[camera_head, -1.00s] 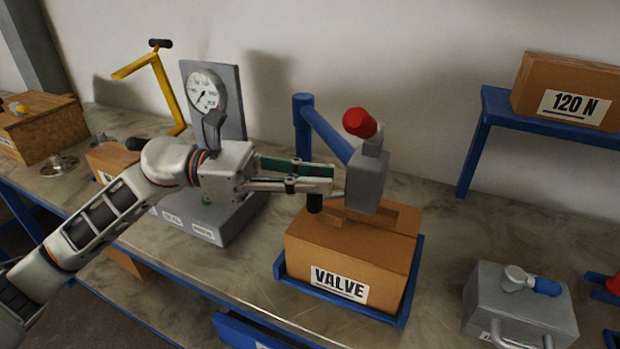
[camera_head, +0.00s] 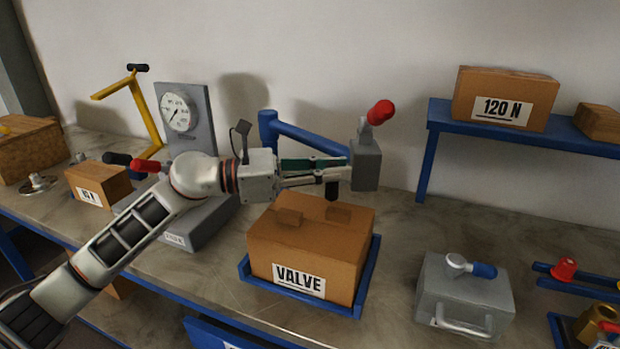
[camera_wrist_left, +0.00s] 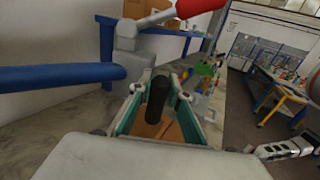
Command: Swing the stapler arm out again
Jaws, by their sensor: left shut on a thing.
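The stapler has a blue post and swing arm (camera_head: 310,138), which ends in a grey head (camera_head: 365,165) with a red-knobbed lever (camera_head: 379,113). A black grip (camera_head: 332,190) hangs beside the head. My left gripper (camera_head: 335,175) is shut on this black grip, and the wrist view shows the grip (camera_wrist_left: 157,98) between the green-lined fingers. The head stands over the right rear edge of the VALVE carton (camera_head: 325,245), above its top.
The carton sits in a blue tray (camera_head: 373,275). A gauge stand (camera_head: 180,112) and yellow crank (camera_head: 140,105) are left. A grey case (camera_head: 465,290) is right, and a blue shelf (camera_head: 430,150) holds the 120 N box (camera_head: 505,98). Bench between carton and case is clear.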

